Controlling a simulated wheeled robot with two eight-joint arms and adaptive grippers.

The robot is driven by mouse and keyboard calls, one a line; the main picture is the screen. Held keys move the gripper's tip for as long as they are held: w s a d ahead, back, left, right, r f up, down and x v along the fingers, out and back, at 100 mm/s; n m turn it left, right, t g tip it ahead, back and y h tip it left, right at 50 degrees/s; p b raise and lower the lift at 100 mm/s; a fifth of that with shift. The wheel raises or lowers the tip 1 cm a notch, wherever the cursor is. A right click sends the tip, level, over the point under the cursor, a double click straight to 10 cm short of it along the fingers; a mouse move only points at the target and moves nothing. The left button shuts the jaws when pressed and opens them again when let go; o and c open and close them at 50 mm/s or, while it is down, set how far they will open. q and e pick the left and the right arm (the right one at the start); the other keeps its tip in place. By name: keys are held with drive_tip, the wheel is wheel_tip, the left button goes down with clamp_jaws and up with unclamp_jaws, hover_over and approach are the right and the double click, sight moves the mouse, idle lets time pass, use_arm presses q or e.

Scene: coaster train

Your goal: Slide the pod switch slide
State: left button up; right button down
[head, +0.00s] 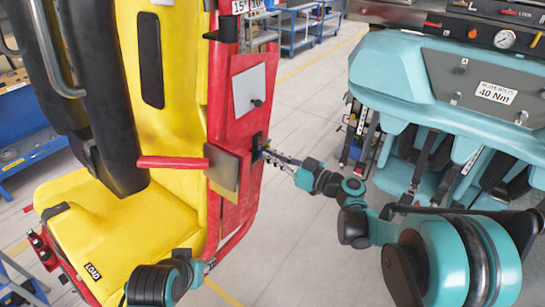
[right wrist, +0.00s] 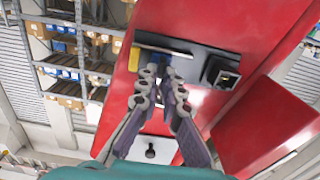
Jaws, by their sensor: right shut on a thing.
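The pod switch is a dark plate (right wrist: 205,62) with a slot, set on the red side panel of the yellow seat pod; in the head view the switch (head: 259,146) is small and partly hidden. My right gripper (head: 270,155) reaches it from the right. In the right wrist view the fingers (right wrist: 165,78) are close together at the plate, shut on the slide, which they mostly hide. A yellow patch (right wrist: 134,59) shows at the plate's left end. My left gripper (head: 208,265) shows only as a small grey part at the bottom, too small to read.
A tan flap (head: 222,168) and a red bar (head: 172,162) stick out beside the switch. A grey plate (head: 248,86) is above it. A teal seat row (head: 395,75) stands at the right. Clear floor (head: 300,110) lies between.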

drive_tip(key=s+a, duration=0.2)
drive_tip(key=shift+s+f, duration=0.1)
drive_tip(key=shift+s, duration=0.25)
drive_tip(key=c, duration=1.7)
unclamp_jaws()
drive_tip(key=shift+s, duration=0.1)
drive_tip(key=v, duration=1.2)
